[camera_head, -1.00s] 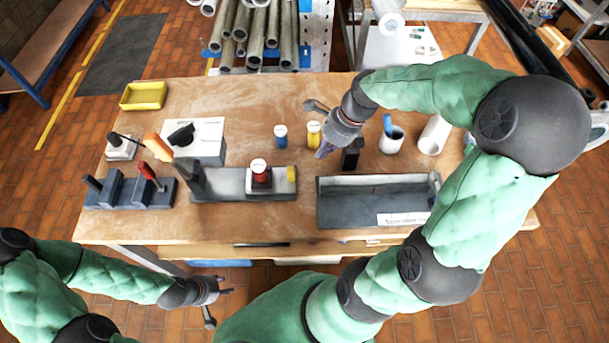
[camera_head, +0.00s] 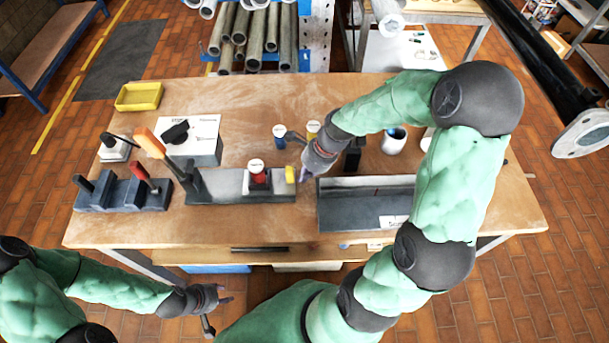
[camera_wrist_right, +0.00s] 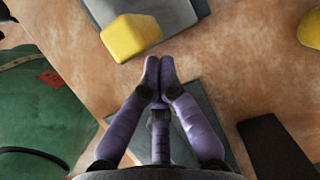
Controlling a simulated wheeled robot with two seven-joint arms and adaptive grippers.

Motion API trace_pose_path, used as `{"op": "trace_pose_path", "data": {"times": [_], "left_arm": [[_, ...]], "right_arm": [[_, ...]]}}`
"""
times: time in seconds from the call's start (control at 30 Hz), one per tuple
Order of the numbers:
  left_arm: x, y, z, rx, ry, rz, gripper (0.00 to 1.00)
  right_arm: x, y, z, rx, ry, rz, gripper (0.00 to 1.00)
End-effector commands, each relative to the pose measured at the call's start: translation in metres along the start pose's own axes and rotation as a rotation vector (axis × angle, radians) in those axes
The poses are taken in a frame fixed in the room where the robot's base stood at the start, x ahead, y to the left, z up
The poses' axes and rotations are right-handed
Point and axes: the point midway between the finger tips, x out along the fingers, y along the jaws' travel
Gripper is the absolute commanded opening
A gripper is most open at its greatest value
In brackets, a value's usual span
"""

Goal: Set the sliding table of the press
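The press has a long grey bed (camera_head: 215,184) on the bench, with a dark upright and an orange-handled lever (camera_head: 150,143) at its left end. A red piece with a white top (camera_head: 257,172) sits on a dark block on the bed. A yellow block (camera_head: 290,174) is at the bed's right end; it also shows in the right wrist view (camera_wrist_right: 131,37). My right gripper (camera_head: 304,174) is just right of the yellow block, its fingertips (camera_wrist_right: 160,68) pressed together with nothing between them. My left gripper (camera_head: 224,294) hangs in front of the bench; its finger opening is unclear.
A dark open tray (camera_head: 350,209) lies right of the bed. Blue (camera_head: 280,136) and yellow (camera_head: 313,130) capped pots stand behind. A tool rack (camera_head: 120,193), a white box (camera_head: 200,140) and a yellow bin (camera_head: 139,97) are left. The bench's back middle is clear.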

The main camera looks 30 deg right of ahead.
Motion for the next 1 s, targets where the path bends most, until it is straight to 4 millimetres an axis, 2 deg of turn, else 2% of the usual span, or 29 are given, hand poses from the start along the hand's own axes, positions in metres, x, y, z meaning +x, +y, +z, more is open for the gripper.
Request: {"op": "trace_pose_path", "data": {"times": [0.27, 0.37, 1.0], "left_arm": [[-0.001, 0.001, 0.0, 0.0, 0.0, 0.0, 0.4], [-0.008, 0.003, 0.0, 0.0, 0.0, 0.0, 0.4], [-0.074, 0.026, 0.003, 0.0, 0.0, 0.0, 0.4]], "right_arm": [[0.0, 0.0, 0.001, -0.001, 0.0, 0.001, 0.0], [0.001, 0.0, 0.009, -0.002, 0.0, 0.002, 0.0], [0.037, 0.0, 0.104, -0.004, 0.0, 0.002, 0.0]]}}
